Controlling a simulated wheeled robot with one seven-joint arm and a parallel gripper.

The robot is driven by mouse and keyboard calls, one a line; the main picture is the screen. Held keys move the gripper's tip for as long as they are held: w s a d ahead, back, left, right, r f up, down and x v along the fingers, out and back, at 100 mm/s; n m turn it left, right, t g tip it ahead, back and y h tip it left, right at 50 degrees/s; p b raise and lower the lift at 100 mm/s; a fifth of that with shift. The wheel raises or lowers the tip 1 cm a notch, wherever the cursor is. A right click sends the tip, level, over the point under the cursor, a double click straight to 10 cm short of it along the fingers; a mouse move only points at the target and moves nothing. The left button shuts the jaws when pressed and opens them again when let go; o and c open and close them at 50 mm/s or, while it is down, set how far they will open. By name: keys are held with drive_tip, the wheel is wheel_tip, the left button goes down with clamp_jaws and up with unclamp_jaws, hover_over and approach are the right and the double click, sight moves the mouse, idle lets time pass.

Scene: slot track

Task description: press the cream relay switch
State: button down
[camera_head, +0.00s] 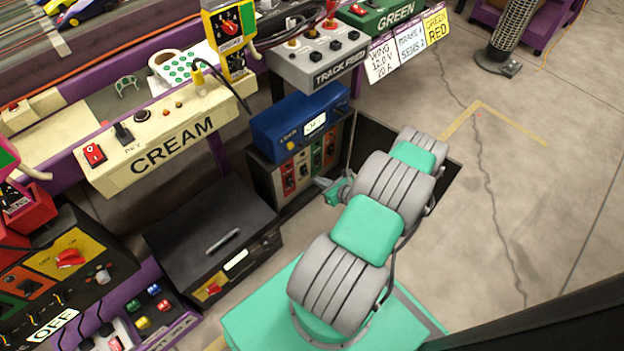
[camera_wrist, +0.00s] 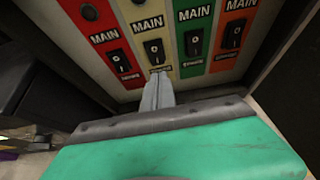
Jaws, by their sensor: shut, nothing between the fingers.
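The relay cabinet (camera_head: 262,180) stands below the blue box, with red, cream, green and orange columns on its front. In the wrist view the cream column holds a black rocker switch (camera_wrist: 154,51) under a MAIN label. My gripper (camera_wrist: 159,76) is shut and empty. Its tips are in front of the cream column, just below the rocker, and cover part of the small label there. I cannot tell whether the tips touch the panel. In the head view my gripper (camera_head: 320,182) is close to the cabinet front, and the cream column (camera_head: 303,166) is partly visible.
A blue box (camera_head: 290,128) sits on the cabinet. A black drawer unit (camera_head: 205,235) stands to its left. Above left, the bench carries a CREAM control panel (camera_head: 150,148). A dark panel (camera_head: 373,138) stands to the cabinet's right. Open floor (camera_head: 540,190) lies farther right.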

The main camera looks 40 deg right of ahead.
drive_tip(key=shift+w+a+f+b, duration=0.1)
drive_tip(key=shift+w+f+b, duration=0.15)
drive_tip(key=shift+w, duration=0.75)
drive_tip(key=shift+w+f+b, duration=0.15)
drive_tip(key=shift+w+b, duration=0.05)
drive_tip(key=shift+w, duration=0.8)
drive_tip(key=shift+f, duration=0.1)
drive_tip(key=shift+w+r, duration=0.25)
drive_tip(key=shift+r, duration=0.6)
drive_tip(key=shift+s+p, duration=0.3)
drive_tip(key=p, duration=0.4)
approach(306, 171)
drive_tip(key=v, duration=0.7)
drive_tip(key=shift+s+f, duration=0.3)
